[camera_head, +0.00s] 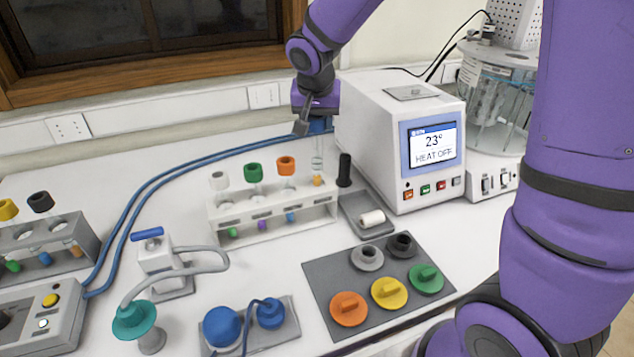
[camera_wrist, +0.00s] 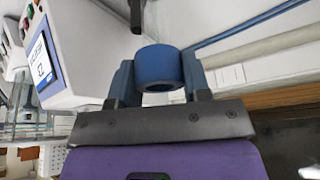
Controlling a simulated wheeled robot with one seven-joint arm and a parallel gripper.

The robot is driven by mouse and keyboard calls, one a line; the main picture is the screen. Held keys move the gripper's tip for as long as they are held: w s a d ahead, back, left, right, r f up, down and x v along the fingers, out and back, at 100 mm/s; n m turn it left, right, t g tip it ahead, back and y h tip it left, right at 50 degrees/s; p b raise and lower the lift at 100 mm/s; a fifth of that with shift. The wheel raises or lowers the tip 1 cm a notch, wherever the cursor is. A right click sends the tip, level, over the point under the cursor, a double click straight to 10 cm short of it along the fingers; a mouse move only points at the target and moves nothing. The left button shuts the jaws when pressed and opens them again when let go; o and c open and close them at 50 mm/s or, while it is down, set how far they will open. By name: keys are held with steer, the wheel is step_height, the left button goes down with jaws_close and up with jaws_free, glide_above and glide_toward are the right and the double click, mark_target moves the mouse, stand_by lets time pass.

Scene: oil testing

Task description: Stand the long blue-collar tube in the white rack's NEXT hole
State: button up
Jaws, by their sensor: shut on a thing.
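The white rack (camera_head: 272,229) stands at the back middle of the table in the head view. It holds tubes with a white cap (camera_head: 219,181), a green cap (camera_head: 253,172) and an orange cap (camera_head: 286,165). My gripper (camera_head: 318,122) is above the rack's right end, shut on the long blue-collar tube (camera_head: 318,156). The tube hangs about upright, with an orange lower end at the level of the rack's top. I cannot tell whether its tip is inside the rightmost hole. In the wrist view the blue collar (camera_wrist: 160,66) sits between both fingers of my gripper (camera_wrist: 160,82).
The white heater box (camera_head: 385,140) stands close to the right of my gripper. A black upright piece (camera_head: 345,170) and a grey tray (camera_head: 352,208) are beside the rack. A grey rack (camera_head: 88,240) is at left. A dark mat with coloured caps (camera_head: 318,281) lies in front.

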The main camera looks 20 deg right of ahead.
mark_target(317, 156)
steer(key=shift+f, duration=0.2)
stand_by(0.3)
steer(key=shift+f, duration=2.05)
steer(key=shift+f, duration=2.55)
steer(key=o, duration=1.2)
steer(key=shift+o, duration=0.2)
